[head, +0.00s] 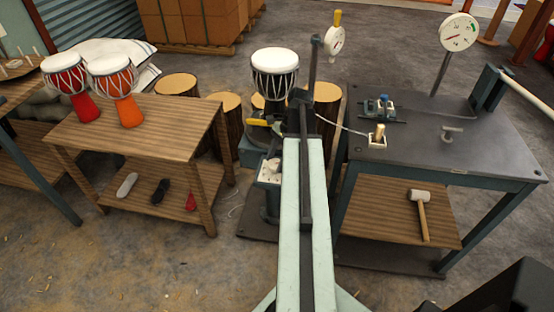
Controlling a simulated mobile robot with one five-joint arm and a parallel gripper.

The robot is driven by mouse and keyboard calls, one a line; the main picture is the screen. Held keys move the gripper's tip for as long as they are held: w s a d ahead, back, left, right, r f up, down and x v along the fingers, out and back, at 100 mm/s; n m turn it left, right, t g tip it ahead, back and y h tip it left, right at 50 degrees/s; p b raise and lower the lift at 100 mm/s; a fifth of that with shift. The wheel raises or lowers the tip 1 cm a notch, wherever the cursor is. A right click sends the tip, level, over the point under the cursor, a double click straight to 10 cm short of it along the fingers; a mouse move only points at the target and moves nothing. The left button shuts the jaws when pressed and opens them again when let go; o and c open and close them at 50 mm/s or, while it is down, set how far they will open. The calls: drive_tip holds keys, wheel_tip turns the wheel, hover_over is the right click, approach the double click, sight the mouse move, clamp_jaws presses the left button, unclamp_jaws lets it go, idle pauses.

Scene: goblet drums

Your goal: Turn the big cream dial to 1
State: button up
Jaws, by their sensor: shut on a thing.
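A small pale control panel (268,175) sits on the front of the dark green stand in the middle of the head view. A light round dial (273,165) shows on it, just left of my arm. Its markings and pointer are too small to read, so I cannot tell its setting. My pale green arm reaches up the middle of the view and covers the area just right of the panel. My gripper is not visible; the arm hides that area, so its contact with the dial cannot be seen.
A grey workbench (450,150) with a mallet (421,212) below is right. A wooden table (160,122) with two drums is left.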

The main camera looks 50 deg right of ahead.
drive_tip(key=shift+w+d, duration=0.1)
drive_tip(key=shift+w, duration=0.05)
drive_tip(key=o, duration=1.3)
drive_tip(key=shift+o, duration=0.2)
drive_tip(key=shift+r, duration=0.1)
drive_tip(key=p+v, duration=0.7)
drive_tip(key=shift+r, duration=0.25)
drive_tip(key=shift+d, duration=0.1)
